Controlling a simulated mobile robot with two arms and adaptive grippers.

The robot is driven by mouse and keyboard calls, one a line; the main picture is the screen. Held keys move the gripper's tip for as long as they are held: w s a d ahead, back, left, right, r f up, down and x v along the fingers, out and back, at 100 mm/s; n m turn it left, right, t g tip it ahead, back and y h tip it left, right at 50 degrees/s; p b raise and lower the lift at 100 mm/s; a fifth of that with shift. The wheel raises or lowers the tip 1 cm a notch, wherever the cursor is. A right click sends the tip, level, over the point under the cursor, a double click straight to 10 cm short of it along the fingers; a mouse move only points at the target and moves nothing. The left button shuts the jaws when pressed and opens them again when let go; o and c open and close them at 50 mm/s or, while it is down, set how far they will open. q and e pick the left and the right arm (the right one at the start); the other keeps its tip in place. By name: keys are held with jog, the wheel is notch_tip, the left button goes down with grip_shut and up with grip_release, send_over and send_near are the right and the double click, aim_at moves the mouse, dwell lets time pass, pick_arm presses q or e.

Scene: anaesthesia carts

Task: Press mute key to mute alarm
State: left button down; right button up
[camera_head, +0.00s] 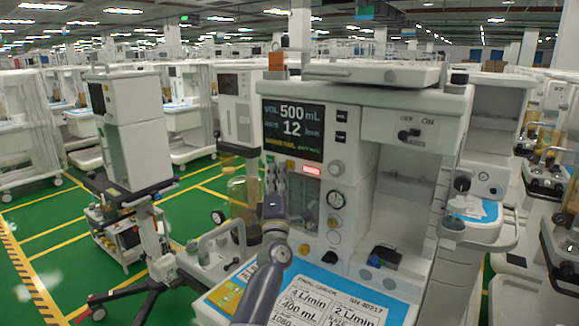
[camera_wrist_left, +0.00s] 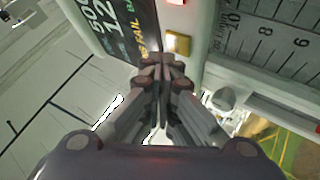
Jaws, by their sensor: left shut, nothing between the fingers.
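The anaesthesia cart (camera_head: 385,110) has a dark screen (camera_head: 292,130) reading VOL 500 mL and RATE 12. Below the screen are a small yellow key (camera_head: 290,165) and a lit red alarm light (camera_head: 311,171). My left gripper (camera_head: 272,207) is in front of the panel, below the screen's left part. In the left wrist view, my left gripper (camera_wrist_left: 165,62) is shut and empty, its tips close to the yellow key (camera_wrist_left: 178,43). The gap between tips and key cannot be judged. No label on the key is readable. My right gripper is out of view.
Round gauges and knobs (camera_head: 335,199) sit right of my gripper. A worktop with a blue-edged printed sheet (camera_head: 325,297) lies below my arm. Another cart (camera_head: 132,120) stands to the left on the green floor, with more carts behind.

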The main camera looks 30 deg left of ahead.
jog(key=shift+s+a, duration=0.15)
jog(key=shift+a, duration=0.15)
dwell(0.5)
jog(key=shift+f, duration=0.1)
pick_arm(q)
jog(key=shift+w+b, duration=0.35)
jog(key=shift+w, duration=0.1)
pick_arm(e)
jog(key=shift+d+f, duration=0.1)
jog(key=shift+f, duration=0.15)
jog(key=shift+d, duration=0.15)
